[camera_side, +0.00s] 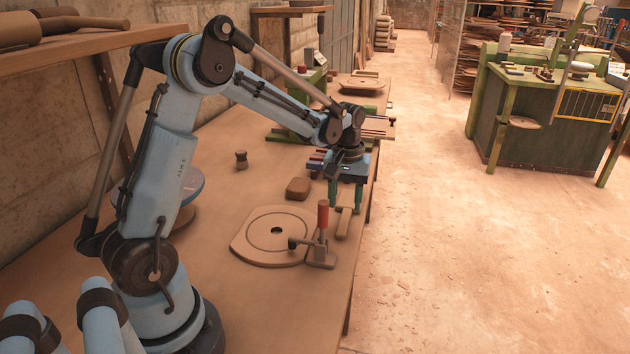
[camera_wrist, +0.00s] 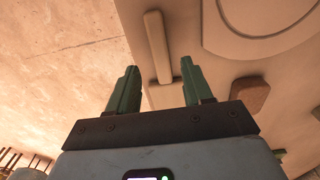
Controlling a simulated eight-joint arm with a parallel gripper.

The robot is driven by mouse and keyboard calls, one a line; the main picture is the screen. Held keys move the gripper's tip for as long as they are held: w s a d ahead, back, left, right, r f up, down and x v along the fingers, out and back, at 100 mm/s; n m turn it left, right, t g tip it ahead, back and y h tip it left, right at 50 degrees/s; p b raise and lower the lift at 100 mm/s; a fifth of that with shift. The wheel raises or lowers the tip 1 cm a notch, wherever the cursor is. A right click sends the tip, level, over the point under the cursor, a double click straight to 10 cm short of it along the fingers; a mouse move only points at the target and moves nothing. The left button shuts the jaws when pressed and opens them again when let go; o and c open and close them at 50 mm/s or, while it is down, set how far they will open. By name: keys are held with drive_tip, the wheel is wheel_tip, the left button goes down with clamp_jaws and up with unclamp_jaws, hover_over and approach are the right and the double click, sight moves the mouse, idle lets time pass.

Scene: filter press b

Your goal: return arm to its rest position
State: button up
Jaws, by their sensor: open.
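My gripper (camera_side: 346,194) hangs at the end of my blue arm over the right edge of the wooden bench (camera_side: 225,285). Its two green fingers point down, apart, with nothing between them in the side view. In the wrist view my gripper (camera_wrist: 152,82) is also open. A long pale bar (camera_wrist: 158,47) lies beyond the fingertips there and shows on the bench in the side view (camera_side: 344,223).
The floor (camera_side: 460,260) to the right is open.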

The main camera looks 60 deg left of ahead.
sight(344, 220)
drive_tip(key=shift+f, duration=1.7)
